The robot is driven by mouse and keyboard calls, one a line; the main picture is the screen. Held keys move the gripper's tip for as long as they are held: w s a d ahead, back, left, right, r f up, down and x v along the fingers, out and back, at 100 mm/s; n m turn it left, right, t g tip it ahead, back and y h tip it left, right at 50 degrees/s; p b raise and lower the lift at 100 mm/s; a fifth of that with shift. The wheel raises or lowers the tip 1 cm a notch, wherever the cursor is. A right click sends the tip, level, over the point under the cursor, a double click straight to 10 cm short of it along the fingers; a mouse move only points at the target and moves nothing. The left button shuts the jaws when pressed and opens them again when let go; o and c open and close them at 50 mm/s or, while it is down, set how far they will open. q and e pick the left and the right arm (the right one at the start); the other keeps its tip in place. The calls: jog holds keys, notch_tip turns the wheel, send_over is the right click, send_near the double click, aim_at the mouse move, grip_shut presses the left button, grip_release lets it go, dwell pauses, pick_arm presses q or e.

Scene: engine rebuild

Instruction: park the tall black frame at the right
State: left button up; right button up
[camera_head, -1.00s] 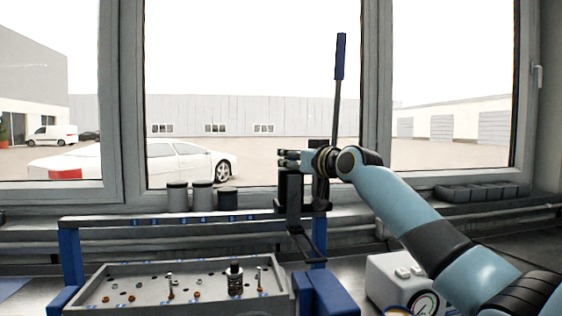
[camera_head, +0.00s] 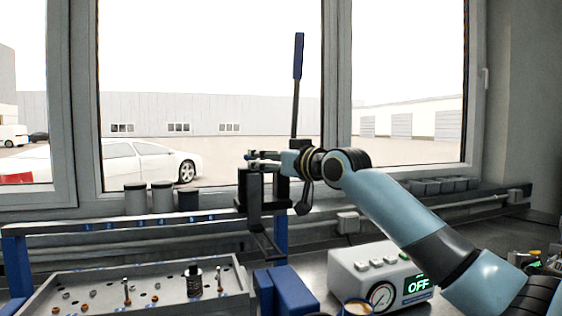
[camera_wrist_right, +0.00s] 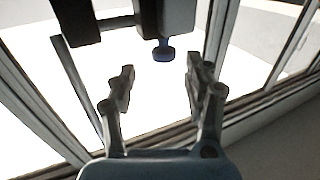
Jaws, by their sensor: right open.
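The tall black frame (camera_head: 243,193) stands behind the blue blocks near the middle of the head view, with a black foot reaching forward low down. A long lever with a blue handle (camera_head: 298,56) rises above it. My right gripper (camera_head: 254,160) points left at the frame's top, partly covering it. In the right wrist view my right gripper (camera_wrist_right: 158,88) is open with nothing between its fingers. Dark parts and a grey block (camera_wrist_right: 178,18) with a blue knob (camera_wrist_right: 163,50) lie beyond the fingertips; I cannot tell whether they belong to the frame. My left gripper is out of view.
A grey tray (camera_head: 75,294) with small parts lies at front left, beside blue blocks (camera_head: 288,292). A white gauge box (camera_head: 350,270) reading OFF stands right of them, under my right arm. Several canisters (camera_head: 135,199) stand behind, by the window.

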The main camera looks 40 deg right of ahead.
jog(key=s, duration=0.6)
jog(key=shift+d, duration=0.3)
